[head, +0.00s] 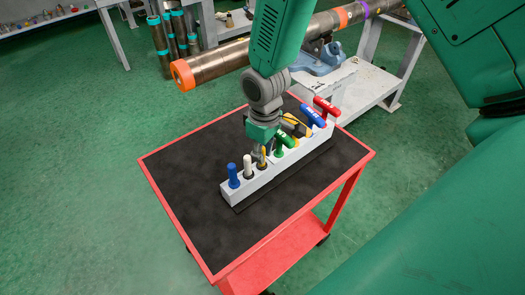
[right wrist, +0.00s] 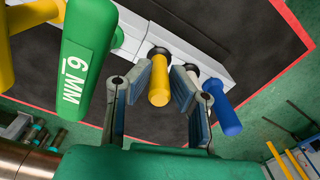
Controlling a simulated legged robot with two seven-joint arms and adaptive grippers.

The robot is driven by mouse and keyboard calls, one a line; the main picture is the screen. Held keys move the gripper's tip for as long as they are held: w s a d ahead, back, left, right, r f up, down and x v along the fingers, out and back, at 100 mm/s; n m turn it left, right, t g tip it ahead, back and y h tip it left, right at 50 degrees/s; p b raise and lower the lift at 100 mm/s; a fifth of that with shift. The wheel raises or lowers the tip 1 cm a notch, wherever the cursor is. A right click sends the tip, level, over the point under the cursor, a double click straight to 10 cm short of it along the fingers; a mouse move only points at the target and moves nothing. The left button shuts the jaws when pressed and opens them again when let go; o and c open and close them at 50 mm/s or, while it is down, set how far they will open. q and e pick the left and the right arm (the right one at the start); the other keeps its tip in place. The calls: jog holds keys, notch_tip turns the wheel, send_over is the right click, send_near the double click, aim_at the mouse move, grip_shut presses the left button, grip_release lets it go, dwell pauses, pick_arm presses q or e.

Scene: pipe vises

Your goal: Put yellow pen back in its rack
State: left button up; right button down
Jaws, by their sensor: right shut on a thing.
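The yellow pen (right wrist: 159,88) is between the fingers of my right gripper (right wrist: 170,78), which is shut on it. In the head view the pen (head: 264,152) is upright and partly hidden by my right gripper (head: 261,153). Its lower end is at a dark-rimmed slot of the white rack (head: 241,194); how deep it sits I cannot tell. The rack (right wrist: 132,45) also shows behind the pen in the right wrist view. My left gripper is not in view.
A blue pen (head: 233,175) and a white pen (head: 248,166) stand in the rack. Green (head: 286,138), yellow, blue and red (head: 327,106) T-handles fill its far end. The red-edged cart's black top (head: 195,165) is clear on the left.

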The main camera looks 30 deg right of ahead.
jog(key=c, duration=1.4)
grip_release()
jog(key=shift+r, duration=0.15)
notch_tip(320, 180, up, 11)
jog(key=shift+d+r, duration=0.1)
jog(key=shift+r, duration=0.1)
